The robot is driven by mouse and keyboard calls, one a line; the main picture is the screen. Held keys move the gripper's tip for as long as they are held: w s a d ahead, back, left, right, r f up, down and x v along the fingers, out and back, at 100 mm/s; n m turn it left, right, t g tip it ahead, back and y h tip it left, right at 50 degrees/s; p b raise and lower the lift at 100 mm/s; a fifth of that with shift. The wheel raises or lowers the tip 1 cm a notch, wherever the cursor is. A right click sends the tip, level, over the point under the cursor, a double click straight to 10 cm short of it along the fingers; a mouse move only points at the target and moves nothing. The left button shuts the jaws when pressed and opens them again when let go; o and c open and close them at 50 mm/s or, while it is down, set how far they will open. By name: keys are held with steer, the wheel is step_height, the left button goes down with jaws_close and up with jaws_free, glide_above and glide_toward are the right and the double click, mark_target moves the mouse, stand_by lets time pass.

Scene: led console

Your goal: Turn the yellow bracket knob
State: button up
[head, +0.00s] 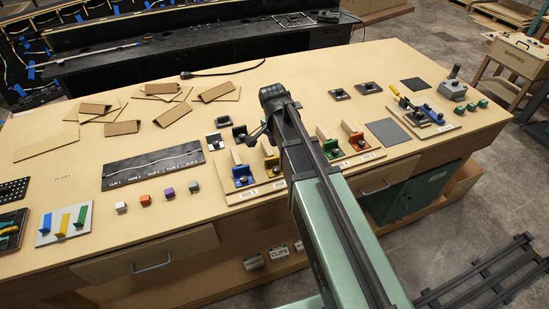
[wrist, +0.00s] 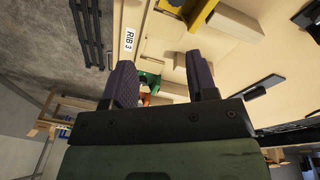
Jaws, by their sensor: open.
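The yellow bracket (head: 271,164) stands on the rib board near the bench's front edge, just left of my arm in the head view. A dark round knob shows on it. In the wrist view a yellow bracket (wrist: 170,9) is at the top edge, partly cut off, with a dark part next to it. My gripper (wrist: 160,75) is open and empty, its two purple-grey fingers apart. The green bracket (wrist: 150,78) shows between and beyond the fingers, partly hidden. In the head view my arm largely hides the gripper.
The blue bracket (head: 243,176) is left of the yellow one. The green bracket (head: 327,147) and orange bracket (head: 360,142) are to the right. Pale wooden ribs (head: 267,146) stand behind the brackets. A black clip panel (head: 152,166) and small cubes lie further left.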

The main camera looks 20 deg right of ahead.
mark_target(276, 168)
steer(key=f+n+b, duration=0.3)
steer(key=n, duration=0.1)
steer(key=a+f+n+y+b, duration=0.1)
steer(key=f+n+b, duration=0.6)
steer(key=f+b, duration=0.1)
steer(key=shift+w+a+n+y, duration=0.25)
steer(key=shift+a+n+y, duration=0.15)
steer(key=shift+r, duration=0.15)
steer(key=c, duration=0.9)
steer(key=m, duration=0.4)
steer(key=shift+m, duration=0.4)
steer(key=shift+c, duration=0.3)
